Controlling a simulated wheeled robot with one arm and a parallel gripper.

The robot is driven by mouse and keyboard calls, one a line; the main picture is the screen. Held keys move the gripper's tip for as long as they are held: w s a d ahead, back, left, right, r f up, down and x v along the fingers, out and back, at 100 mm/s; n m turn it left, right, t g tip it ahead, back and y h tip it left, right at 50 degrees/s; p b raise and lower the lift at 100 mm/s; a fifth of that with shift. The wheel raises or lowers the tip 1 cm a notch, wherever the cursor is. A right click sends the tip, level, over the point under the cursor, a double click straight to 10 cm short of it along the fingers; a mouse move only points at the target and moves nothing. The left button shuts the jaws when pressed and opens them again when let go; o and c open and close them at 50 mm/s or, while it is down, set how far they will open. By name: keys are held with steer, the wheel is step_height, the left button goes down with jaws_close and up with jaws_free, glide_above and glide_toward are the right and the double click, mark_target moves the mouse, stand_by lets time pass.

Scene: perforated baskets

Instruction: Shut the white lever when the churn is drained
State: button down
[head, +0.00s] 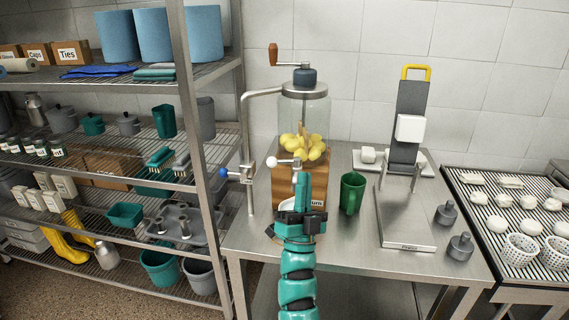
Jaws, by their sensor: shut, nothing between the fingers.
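The churn is a clear glass jar (312,112) with a grey lid and a crank, on a wooden base (288,190). Yellow lumps (305,147) lie low in the jar. The glass above them looks clear, and I cannot tell if liquid remains among them. The white lever (271,162) is a white ball on a thin rod, left of centre at the front of the base, sticking out to the left. My gripper (302,180) is shut and empty, upright in front of the base, just right of the lever. It hides the tap outlet and part of the label.
A blue-knobbed lever (224,172) sits on the bent pipe (247,130) at left. A green mug (352,192) stands right of the churn, then a scale-like stand (405,225) and dark weights (459,246). A shelf post (201,150) rises at left. The front table has free room.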

steer(key=w+d+g+y+p, duration=0.2)
steer(key=w+d+g+p, duration=0.1)
steer(key=w, duration=0.1)
steer(key=g+y+p, duration=1.2)
steer(key=g, duration=0.2)
glide_toward(276, 165)
steer(key=p+x, duration=0.6)
steer(key=shift+w+a+f, duration=0.1)
steer(key=shift+w+f, duration=0.15)
